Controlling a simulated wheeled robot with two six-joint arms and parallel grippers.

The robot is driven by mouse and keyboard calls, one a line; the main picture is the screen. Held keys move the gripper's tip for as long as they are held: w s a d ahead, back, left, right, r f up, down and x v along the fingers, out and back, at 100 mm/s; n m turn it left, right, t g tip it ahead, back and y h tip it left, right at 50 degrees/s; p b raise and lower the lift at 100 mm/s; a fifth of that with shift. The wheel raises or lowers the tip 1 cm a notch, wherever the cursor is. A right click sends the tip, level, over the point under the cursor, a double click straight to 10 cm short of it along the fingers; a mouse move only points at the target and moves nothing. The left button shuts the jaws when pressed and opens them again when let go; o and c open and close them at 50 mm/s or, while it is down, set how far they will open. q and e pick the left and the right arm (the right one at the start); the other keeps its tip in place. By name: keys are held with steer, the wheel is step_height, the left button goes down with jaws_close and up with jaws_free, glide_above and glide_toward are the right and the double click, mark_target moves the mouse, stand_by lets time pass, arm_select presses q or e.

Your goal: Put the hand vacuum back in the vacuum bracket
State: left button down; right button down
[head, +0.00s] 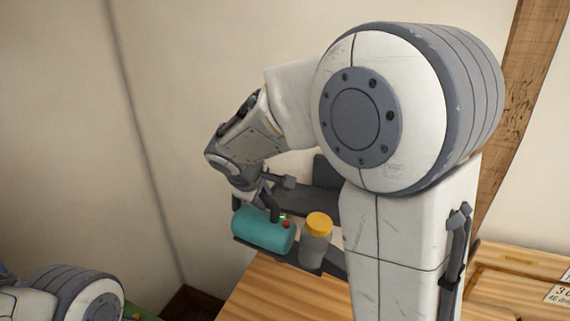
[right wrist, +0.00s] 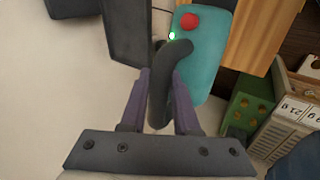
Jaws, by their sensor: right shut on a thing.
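The hand vacuum (head: 262,231) is a teal rounded body with a dark curved handle, a red button and a small green light. My right gripper (head: 266,199) reaches down from above. In the right wrist view its purple fingers (right wrist: 158,100) are shut on the dark handle of the teal vacuum (right wrist: 203,62). A dark grey bracket (head: 310,199) is on the wall, with a ledge running below and in front of the vacuum. The vacuum lies at its left part; I cannot tell whether it is fully seated. My left gripper is out of view.
A grey jar with a yellow lid (head: 318,227) stands just right of the vacuum. A wooden surface (head: 257,293) lies below. In the right wrist view a green block (right wrist: 245,103) and a pale box with numbers (right wrist: 288,118) are at the right.

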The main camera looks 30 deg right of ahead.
steer(key=s+d+r+p, duration=0.1)
steer(key=s+d+r, duration=0.2)
steer(key=r, duration=0.5)
steer(key=shift+d+n+g+h, duration=0.3)
steer(key=shift+d+n, duration=0.1)
steer(key=shift+d, duration=0.25)
steer(key=shift+p, duration=0.3)
steer(key=w+d+f+p, duration=0.3)
steer(key=w+d+f, duration=0.1)
steer(key=w+d, duration=0.6)
steer(key=shift+w+d+f, duration=0.25)
steer(key=shift+w+d, duration=0.05)
steer(key=shift+d, duration=0.65)
